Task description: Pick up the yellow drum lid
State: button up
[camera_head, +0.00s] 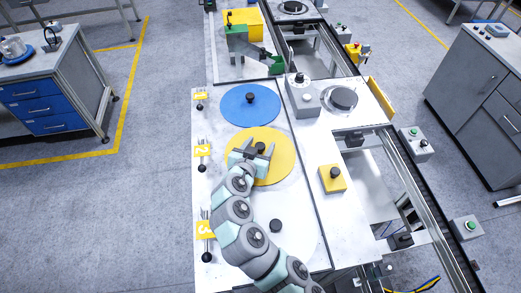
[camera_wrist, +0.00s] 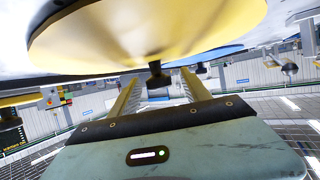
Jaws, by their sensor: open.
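The yellow drum lid (camera_head: 280,168) is a flat disc with a dark knob (camera_head: 260,147). It lies flat on the white worktop, between a blue lid and a pale lid. My gripper (camera_head: 259,152) is low over the lid, its two fingers apart and pointing at the knob. In the wrist view, which appears upside down, the yellow lid (camera_wrist: 150,30) fills the top, and its knob (camera_wrist: 155,72) shows between the open fingertips (camera_wrist: 160,84). I cannot tell whether either finger touches the knob. My gripper and arm hide part of the lid's near left side.
The blue lid (camera_head: 235,108) lies just behind, and the pale lid (camera_head: 297,232) in front, partly under my arm. Yellow number tags and black-knobbed levers line the left edge. A yellow box with a black button (camera_head: 332,178) stands to the right, before a conveyor.

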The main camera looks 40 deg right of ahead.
grip_shut()
dwell(0.4)
